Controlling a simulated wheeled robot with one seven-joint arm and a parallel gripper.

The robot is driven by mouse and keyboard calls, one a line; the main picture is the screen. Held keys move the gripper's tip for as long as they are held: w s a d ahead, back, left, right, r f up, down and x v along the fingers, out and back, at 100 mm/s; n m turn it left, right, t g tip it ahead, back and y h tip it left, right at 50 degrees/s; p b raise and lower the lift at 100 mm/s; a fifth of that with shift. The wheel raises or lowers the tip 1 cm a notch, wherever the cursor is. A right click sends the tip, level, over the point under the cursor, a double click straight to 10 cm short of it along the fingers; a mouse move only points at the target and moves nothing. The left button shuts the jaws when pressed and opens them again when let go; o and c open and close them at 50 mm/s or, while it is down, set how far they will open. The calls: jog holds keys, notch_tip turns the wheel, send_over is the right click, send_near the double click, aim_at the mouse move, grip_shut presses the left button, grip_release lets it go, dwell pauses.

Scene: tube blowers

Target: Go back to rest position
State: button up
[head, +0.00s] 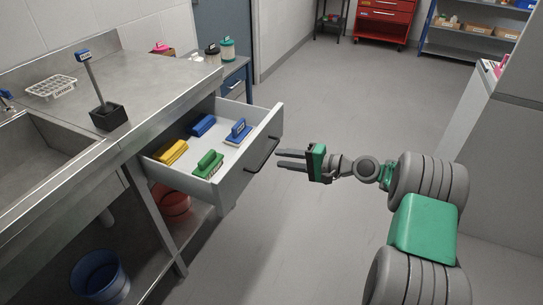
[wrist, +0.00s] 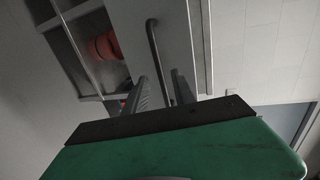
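My gripper (head: 278,158) is in the middle of the head view, to the right of the open drawer (head: 229,182). Its two dark fingers point left toward the drawer's dark bar handle (head: 262,154) and stop just short of it. The fingers are apart with nothing between them. In the wrist view my gripper (wrist: 159,74) also shows spread fingers, with the drawer handle (wrist: 156,55) beyond them. My arm reaches in from the right of the head view.
The drawer holds a yellow brush (head: 172,151), a green brush (head: 208,164) and two blue ones. A metal counter with a sink (head: 50,160) stands left, with a blue bucket (head: 100,275) below. Open floor (head: 350,95) lies behind; a grey cabinet (head: 490,140) stands right.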

jog(key=shift+v, duration=0.8)
jog(key=s+a+r+n+g+h+p, duration=0.2)
jog(key=s+r+h+p, duration=0.2)
jog(key=r+p, duration=0.25)
jog(key=s+a+r+n+g+h+p, duration=0.1)
jog(key=s+r+n+h+p, duration=0.3)
jog(key=r, duration=0.3)
jog(key=s+d+r+h+p, duration=0.2)
jog(key=s+d+r+p, duration=0.1)
jog(key=s, duration=0.6)
jog(key=s+d+r+g+h+p, duration=0.1)
jog(key=s+d+r+h+p, duration=0.2)
jog(key=s, duration=0.7)
jog(key=d+r+p, duration=0.1)
jog(key=p, duration=0.1)
jog(key=shift+d+h+p, duration=0.3)
jog(key=shift+r, duration=0.2)
